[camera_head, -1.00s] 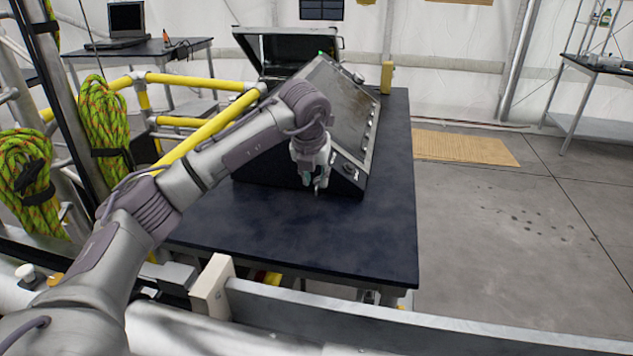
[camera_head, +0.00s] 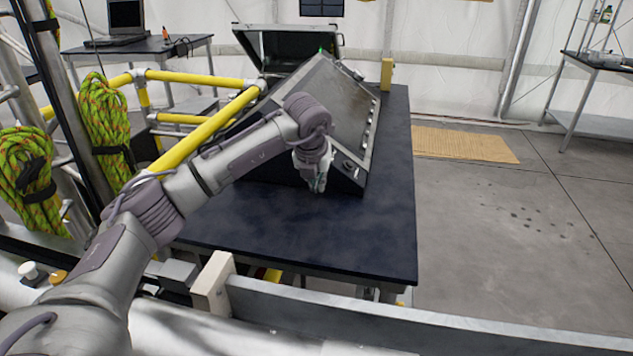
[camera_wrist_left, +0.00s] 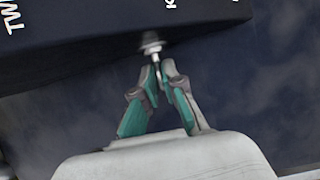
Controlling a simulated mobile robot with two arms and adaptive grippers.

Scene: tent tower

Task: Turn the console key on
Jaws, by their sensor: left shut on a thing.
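The console (camera_head: 345,105) stands on the dark table, its sloped panel facing up and right. In the left wrist view, the console's dark edge with white lettering (camera_wrist_left: 120,25) crosses the top, and the silver key (camera_wrist_left: 153,50) sticks out from it at a round metal fitting. My left gripper (camera_wrist_left: 160,68) is shut on the outer end of the key, its teal-backed fingers meeting there. In the head view my left gripper (camera_head: 318,186) is at the console's near lower side, and the key is hidden or too small to see. My right gripper is not in view.
The dark table (camera_head: 340,240) is clear in front of the console. A grey rail (camera_head: 400,320) runs along the near side. Yellow rails (camera_head: 195,140) and coiled ropes (camera_head: 105,125) stand at the left. A small yellow object (camera_head: 387,75) stands behind the console.

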